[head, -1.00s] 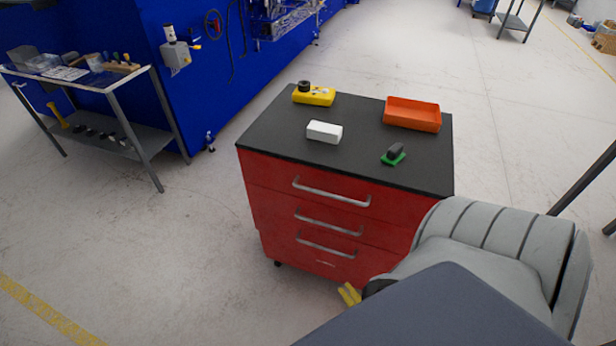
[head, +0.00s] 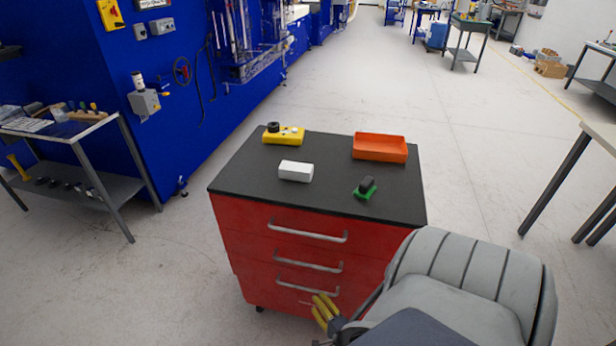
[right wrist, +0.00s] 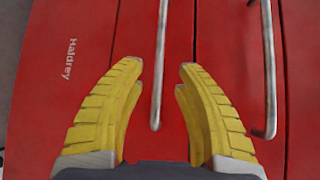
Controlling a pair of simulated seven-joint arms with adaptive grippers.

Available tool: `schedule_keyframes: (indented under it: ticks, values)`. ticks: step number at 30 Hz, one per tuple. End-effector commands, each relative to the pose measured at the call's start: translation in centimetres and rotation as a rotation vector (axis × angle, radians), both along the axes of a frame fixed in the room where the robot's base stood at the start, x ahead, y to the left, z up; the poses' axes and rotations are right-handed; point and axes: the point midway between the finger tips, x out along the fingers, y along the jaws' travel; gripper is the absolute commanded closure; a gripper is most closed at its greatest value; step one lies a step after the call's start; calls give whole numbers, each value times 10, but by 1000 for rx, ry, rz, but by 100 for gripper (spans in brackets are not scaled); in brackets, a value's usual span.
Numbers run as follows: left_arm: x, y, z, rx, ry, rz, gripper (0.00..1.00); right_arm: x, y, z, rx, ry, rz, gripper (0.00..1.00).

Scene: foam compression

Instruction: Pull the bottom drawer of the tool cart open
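The red tool cart (head: 245,240) has a black top and three drawers with grey bar handles. The bottom drawer (head: 262,291) shows no clear gap. Its handle (head: 300,289) also shows in the right wrist view (right wrist: 158,80), beside the "Haldrey" label. My right gripper (head: 324,306), with yellow fingers, is just in front of the bottom drawer near this handle's right end. In the right wrist view the gripper (right wrist: 159,68) is open, and the handle bar runs between the fingers in the picture. I cannot tell whether they touch it. My left gripper is not in view.
On the cart top are a yellow device (head: 285,135), an orange tray (head: 380,148), a white block (head: 296,171) and a green-and-black item (head: 365,189). The middle drawer's handle (head: 308,264) is just above the bottom one.

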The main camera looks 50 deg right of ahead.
Motion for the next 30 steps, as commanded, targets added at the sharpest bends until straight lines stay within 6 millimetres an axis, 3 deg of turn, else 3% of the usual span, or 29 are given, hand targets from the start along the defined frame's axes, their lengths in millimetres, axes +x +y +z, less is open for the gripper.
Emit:
schedule_keyframes:
  ticks: [3, 12, 19, 30]
  values:
    - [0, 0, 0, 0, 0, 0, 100, 22, -7, -2, -2, 0, 0, 66]
    - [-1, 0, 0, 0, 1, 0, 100, 55, -19, -8, -1, 0, 0, 66]
    - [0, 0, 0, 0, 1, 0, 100, 68, -24, -10, -3, 1, 1, 66]
    - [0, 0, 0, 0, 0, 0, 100, 71, -25, -10, -1, 1, 1, 66]
